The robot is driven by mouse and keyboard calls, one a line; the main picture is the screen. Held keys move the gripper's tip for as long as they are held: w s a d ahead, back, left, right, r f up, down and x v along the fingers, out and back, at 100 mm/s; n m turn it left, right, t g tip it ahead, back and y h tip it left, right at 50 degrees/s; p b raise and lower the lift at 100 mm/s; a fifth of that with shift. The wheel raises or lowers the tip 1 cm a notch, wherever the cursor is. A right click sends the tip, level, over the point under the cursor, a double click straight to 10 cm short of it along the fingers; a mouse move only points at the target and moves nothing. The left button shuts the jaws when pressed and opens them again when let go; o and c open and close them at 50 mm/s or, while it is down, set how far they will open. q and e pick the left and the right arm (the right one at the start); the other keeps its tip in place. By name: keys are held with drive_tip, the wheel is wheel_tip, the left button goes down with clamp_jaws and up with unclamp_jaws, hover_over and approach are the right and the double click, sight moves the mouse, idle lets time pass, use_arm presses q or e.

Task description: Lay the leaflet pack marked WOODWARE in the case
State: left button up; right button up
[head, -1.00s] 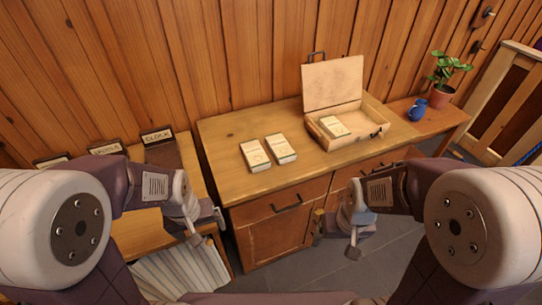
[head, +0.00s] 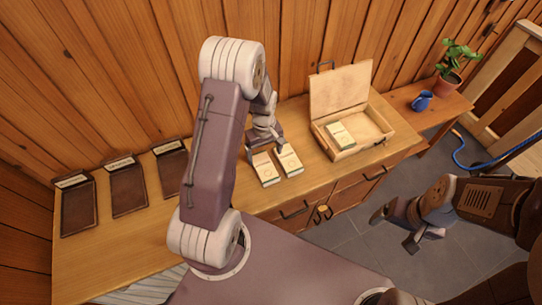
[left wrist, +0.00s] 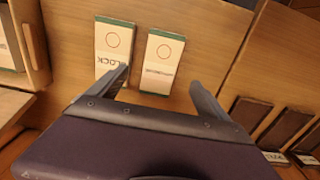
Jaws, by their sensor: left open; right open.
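Two white packs with green ends lie side by side on the wooden cabinet: a left pack (head: 265,169) and a right pack (head: 289,160). In the left wrist view their sides are swapped: one pack (left wrist: 113,43) ends in "LOCK", the other pack (left wrist: 160,60) bears a longer word too blurred to read surely. My left gripper (head: 266,150) is open above the packs' far ends; its fingers (left wrist: 160,77) straddle the longer-word pack in the left wrist view. The open case (head: 373,142) stands to the right, lid up, holding one pack (head: 341,135). My right gripper (head: 412,238) is open, empty, over the floor.
Several dark brown holders with label cards, such as the nearest one (head: 171,172), lie on the lower left surface. A blue jug (head: 422,101) and a potted plant (head: 452,72) stand right of the case. Bare wood lies between the packs and case.

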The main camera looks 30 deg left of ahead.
sight(264, 166)
use_arm(q)
drive_tip(key=shift+s, duration=0.3)
drive_tip(key=f, duration=0.3)
drive_tip(key=shift+w, duration=0.2)
drive_tip(key=shift+w+a+f, duration=0.1)
drive_tip(key=shift+w+f, duration=0.05)
drive_tip(key=shift+f, duration=0.3)
drive_tip(key=shift+f+p, duration=0.25)
drive_tip(key=shift+p, duration=0.2)
wheel_tip(264, 166, down, 4)
drive_tip(key=shift+a+p, duration=0.15)
drive_tip(key=shift+p, duration=0.3)
drive_tip(key=shift+w+f, duration=0.15)
drive_tip(key=shift+f, duration=0.15)
drive_tip(key=shift+r, duration=0.1)
drive_tip(key=c, duration=1.6)
